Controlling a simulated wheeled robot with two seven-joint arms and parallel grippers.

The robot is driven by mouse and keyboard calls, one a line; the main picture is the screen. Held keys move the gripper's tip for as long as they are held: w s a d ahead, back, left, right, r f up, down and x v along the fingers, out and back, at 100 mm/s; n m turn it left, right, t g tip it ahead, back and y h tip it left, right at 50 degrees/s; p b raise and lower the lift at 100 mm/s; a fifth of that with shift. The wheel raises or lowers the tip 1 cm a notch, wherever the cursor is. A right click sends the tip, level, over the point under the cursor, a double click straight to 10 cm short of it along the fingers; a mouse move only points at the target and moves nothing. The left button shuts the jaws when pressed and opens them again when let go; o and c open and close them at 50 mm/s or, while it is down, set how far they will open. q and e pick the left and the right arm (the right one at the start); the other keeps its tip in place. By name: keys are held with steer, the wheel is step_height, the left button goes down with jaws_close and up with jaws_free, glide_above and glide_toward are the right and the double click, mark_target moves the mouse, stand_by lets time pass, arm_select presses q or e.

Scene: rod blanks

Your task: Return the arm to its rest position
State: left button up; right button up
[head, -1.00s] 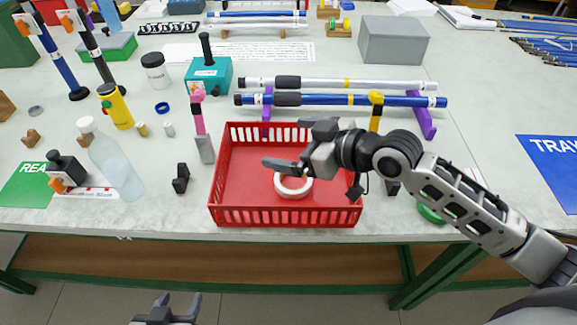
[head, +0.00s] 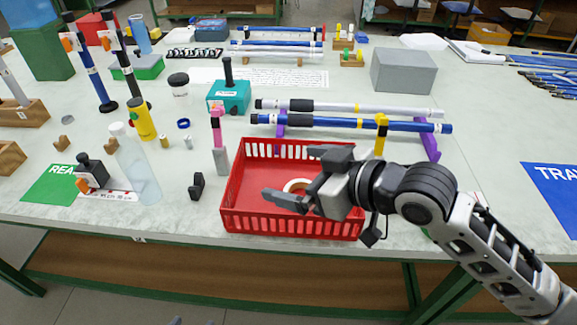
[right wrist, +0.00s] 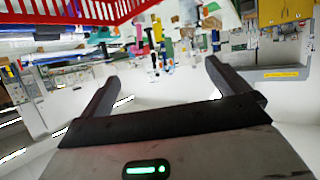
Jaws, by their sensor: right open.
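My right gripper (head: 295,176) is open and empty, above the red basket (head: 290,222) in the head view. Its arm comes in from the right. In the right wrist view its two fingers (right wrist: 162,72) stand wide apart with nothing between them. A white ring (head: 297,186) lies in the basket, partly hidden behind the right gripper. Only the fingertips of my left gripper (head: 193,322) show at the bottom edge of the head view, apart from each other and below the table.
Behind the basket, a white rod and a blue rod (head: 350,123) lie on purple supports. A pink-topped tool (head: 218,140) and a small black block (head: 197,186) stand left of the basket. A clear bottle (head: 140,170) stands further left. A blue tray mat (head: 555,185) lies at the right.

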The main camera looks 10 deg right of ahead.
steer(key=s+d+f+m+g+h, duration=0.35)
steer(key=s+d+f+h, duration=0.2)
steer(key=s+f, duration=0.35)
steer(key=s+d+f+m+g+h, duration=0.35)
steer(key=s+d+f, duration=0.4)
steer(key=s, duration=0.25)
steer(key=w+a+f+t+y, duration=0.1)
steer(key=w+a+f+t, duration=0.1)
steer(key=f, duration=0.3)
steer(key=w+a+f+t+y, duration=0.1)
steer(key=w+a+f+t, duration=0.2)
steer(key=f+t, duration=0.2)
steer(key=shift+w, duration=0.2)
